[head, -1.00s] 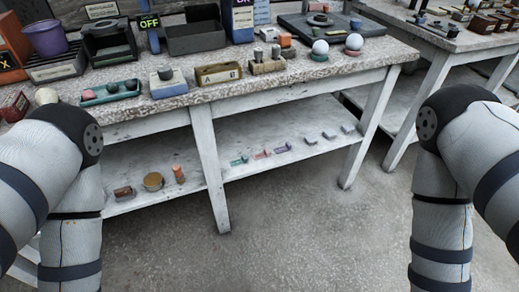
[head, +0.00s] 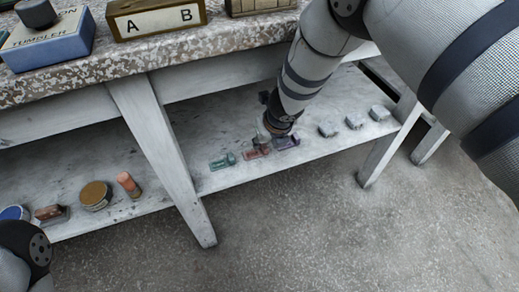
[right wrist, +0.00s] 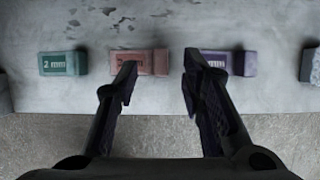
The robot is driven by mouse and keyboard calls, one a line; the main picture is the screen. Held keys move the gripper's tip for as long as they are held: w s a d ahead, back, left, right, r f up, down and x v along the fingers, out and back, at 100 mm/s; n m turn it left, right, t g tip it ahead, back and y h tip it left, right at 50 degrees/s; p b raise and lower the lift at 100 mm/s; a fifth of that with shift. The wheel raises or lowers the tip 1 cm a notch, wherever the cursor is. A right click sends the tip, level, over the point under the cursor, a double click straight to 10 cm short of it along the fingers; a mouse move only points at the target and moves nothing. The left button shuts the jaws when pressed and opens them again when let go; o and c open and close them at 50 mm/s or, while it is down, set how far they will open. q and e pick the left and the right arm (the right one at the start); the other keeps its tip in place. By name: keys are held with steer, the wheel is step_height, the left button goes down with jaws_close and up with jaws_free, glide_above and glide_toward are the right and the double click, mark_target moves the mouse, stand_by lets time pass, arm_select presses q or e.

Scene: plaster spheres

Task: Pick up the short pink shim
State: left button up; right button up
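The pink shim (head: 251,154) lies on the lower shelf between a green shim (head: 222,161) and a purple shim (head: 287,143). In the right wrist view the pink shim (right wrist: 153,62) is partly covered by a finger, and its marking is half hidden. The green shim (right wrist: 63,63) reads "2 mm"; the purple shim (right wrist: 233,62) is partly behind the other finger. My right gripper (right wrist: 160,66) is open and empty, its fingertips in front of the pink and purple shims. In the head view the right gripper (head: 266,134) is low over the shelf by the pink shim. My left gripper is out of view.
The shelf (head: 330,95) lies under a speckled worktop (head: 110,78), with a white table leg (head: 165,150) to the left. Several pale grey blocks (head: 354,121) lie right of the shims. A round tin (head: 95,195) and an orange cylinder (head: 128,184) stand at left.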

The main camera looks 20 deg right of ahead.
mark_target(263, 150)
steer(key=x, duration=0.3)
steer(key=shift+s+b, duration=0.1)
steer(key=shift+b, duration=0.3)
steer(key=shift+r, duration=0.1)
jaws_close()
steer(key=shift+r, duration=0.1)
